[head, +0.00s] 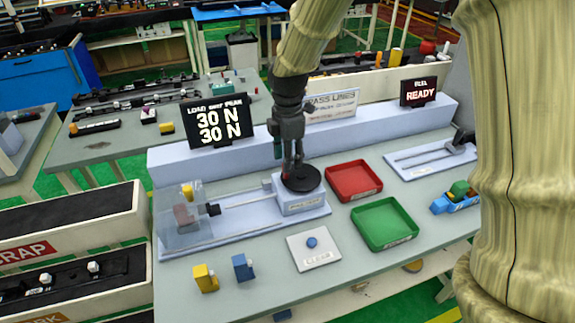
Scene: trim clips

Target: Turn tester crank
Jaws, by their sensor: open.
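The tester (232,222) is a long pale blue base on the bench. Its crank (306,181) is a dark round disc on top of a pale labelled block at the right end. My gripper (292,166) points down at the disc from above, its fingers apart. A small red part shows by the fingertips; whether they touch it or the disc, I cannot tell. At the tester's left end, a clear guard surrounds a yellow piece (187,191) and a reddish block. A rod with a black end (213,209) runs between guard and crank block.
A screen (217,121) reads 30 N twice; another (418,91) reads READY. A red tray (354,181) and a green tray (384,223) lie right of the crank. A blue-button plate (314,248), yellow clip (206,279) and blue clip (243,267) lie in front.

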